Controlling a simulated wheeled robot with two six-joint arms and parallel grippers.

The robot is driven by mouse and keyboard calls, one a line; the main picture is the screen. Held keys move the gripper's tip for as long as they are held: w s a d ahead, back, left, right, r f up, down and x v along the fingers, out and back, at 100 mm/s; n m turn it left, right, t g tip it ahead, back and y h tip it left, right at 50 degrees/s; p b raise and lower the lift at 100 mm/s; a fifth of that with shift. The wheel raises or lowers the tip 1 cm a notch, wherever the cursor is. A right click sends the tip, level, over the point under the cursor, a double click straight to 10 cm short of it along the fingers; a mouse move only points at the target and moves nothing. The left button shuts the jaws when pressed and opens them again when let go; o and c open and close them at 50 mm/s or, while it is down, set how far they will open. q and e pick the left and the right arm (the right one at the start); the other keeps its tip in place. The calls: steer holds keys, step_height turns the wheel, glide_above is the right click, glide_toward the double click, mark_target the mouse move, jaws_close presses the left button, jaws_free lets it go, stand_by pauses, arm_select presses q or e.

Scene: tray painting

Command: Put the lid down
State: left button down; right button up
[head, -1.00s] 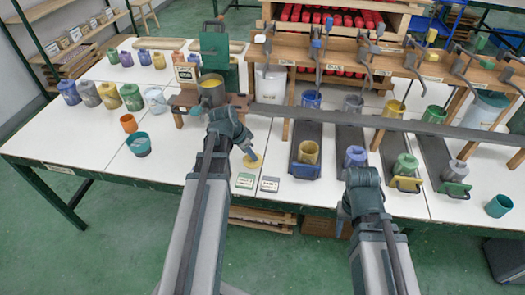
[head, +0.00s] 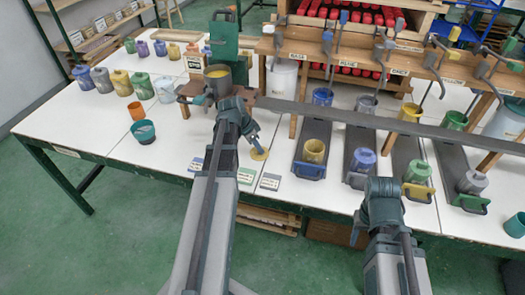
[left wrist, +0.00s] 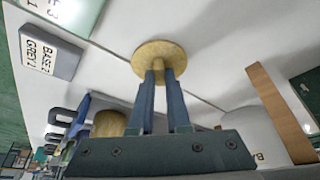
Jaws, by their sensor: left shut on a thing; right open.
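The lid is a flat, round yellow disc (head: 259,155) at the tip of my left gripper (head: 257,149), over the white table just behind the small label cards. In the left wrist view the lid (left wrist: 158,50) sits at the ends of the two close-set fingers (left wrist: 160,72), which are shut on it. I cannot tell whether its underside touches the table. My right gripper (head: 355,236) is open and empty at the table's front edge, its fingers small and partly hidden by my arm.
Label cards (head: 270,181) lie just in front of the lid. Dark lanes with paint tins, including a yellow one (head: 314,151), are to the right. A teal cup (head: 143,132) stands left.

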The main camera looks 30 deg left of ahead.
arm_select(q)
steer(key=shift+s+a+r, duration=0.1)
steer(key=c, duration=1.3)
jaws_free()
steer(key=shift+f, duration=0.25)
steer(key=o, duration=0.4)
steer(key=shift+r, duration=0.1)
steer(key=shift+s+r+p, duration=0.15)
steer(key=shift+r+p, duration=0.55)
steer(key=shift+r, duration=0.05)
steer(key=p+v, duration=1)
steer(key=shift+s+a+r, duration=0.2)
steer(key=shift+r, duration=0.1)
